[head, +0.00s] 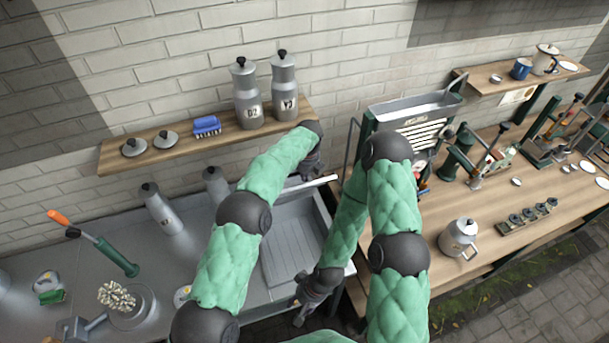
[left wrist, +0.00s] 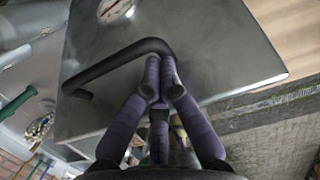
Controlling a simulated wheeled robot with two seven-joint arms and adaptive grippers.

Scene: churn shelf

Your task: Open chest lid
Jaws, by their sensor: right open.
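The chest (head: 322,235) is a pale metal box in the middle of the head view, and its inside with a ribbed floor shows from above. Its lid (head: 315,184) shows as a thin pale edge at the chest's far side, apparently raised. In the left wrist view the lid (left wrist: 215,50) is a grey metal panel with a round dial and a dark bar handle (left wrist: 110,65). My left gripper (left wrist: 162,68) has its fingers closed together at the handle's bend; in the head view it (head: 312,165) is partly hidden. My right gripper (head: 305,308) is open near the chest's front edge.
A wall shelf (head: 180,152) with two grey canisters and a blue brush is close behind my left arm. A grey counter (head: 90,270) with tools lies left. A wooden bench (head: 500,265) with a grey jug (head: 458,240) stands right.

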